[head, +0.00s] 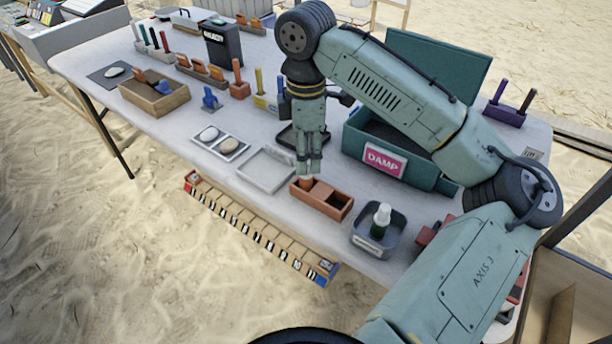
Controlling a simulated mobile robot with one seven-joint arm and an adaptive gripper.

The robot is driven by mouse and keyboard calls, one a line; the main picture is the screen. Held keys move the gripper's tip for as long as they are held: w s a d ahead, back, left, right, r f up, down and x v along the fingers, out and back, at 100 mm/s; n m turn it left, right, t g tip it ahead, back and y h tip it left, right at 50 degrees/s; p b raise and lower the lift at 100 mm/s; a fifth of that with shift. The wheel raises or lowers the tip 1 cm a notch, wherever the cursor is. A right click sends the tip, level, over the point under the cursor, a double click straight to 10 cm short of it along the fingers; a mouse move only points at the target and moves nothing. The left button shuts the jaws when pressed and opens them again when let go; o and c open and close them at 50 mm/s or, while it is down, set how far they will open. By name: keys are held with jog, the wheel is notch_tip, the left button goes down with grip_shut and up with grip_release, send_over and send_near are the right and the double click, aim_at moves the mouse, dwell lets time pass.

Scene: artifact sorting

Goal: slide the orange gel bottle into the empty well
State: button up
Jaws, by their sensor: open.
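My gripper (309,168) points straight down over the left end of a small orange-brown box (337,212) near the table's front edge. The jaws are open, though the fingers look close together from here. A small orange piece (305,183) shows right below the fingertips, at the box's left end; it may be the orange gel bottle, but I cannot tell whether the fingers touch it. The box has a raised block (322,191) in its middle and a dark well (336,201) to the right that looks empty.
A green bottle with a white cap (382,217) stands in a grey tray (362,239) to the right. A teal bin marked DAMP (420,173) stands behind. An empty pale tray (267,170) lies left of the box. A striped rail (258,229) runs below the table's front edge.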

aim_at(306, 177)
jog(key=shift+f, duration=1.5)
jog(key=shift+c, duration=0.3)
grip_shut()
